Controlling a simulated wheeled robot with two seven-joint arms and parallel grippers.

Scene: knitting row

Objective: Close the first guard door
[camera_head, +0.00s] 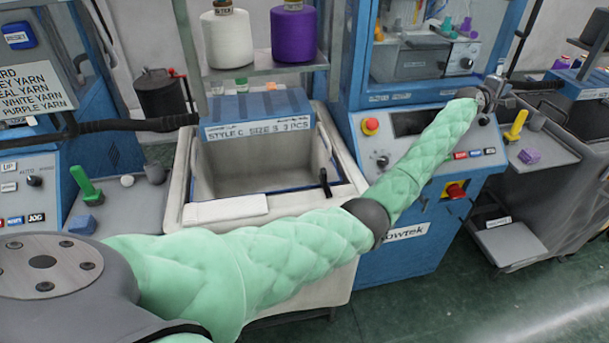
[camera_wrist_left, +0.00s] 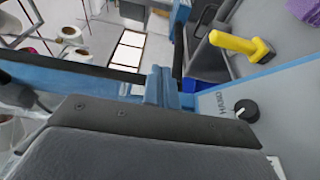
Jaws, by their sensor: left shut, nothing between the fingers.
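A blue-framed machine with a clear guard door (camera_head: 415,45) stands at the upper right in the head view. Colored cones and a white unit show through its window. I cannot tell how far the door stands open. My left arm reaches across to this machine's right front corner. My left gripper (camera_head: 497,82) is there, small and partly hidden by its own wrist. In the left wrist view, my left gripper (camera_wrist_left: 160,86) is shut and empty, with its fingertips close to a blue frame edge (camera_wrist_left: 60,72). I cannot tell whether they touch. My right gripper is out of view.
Below the window is a control panel with a red button (camera_head: 370,125). A bin (camera_head: 250,175) labelled style C stands left of it.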

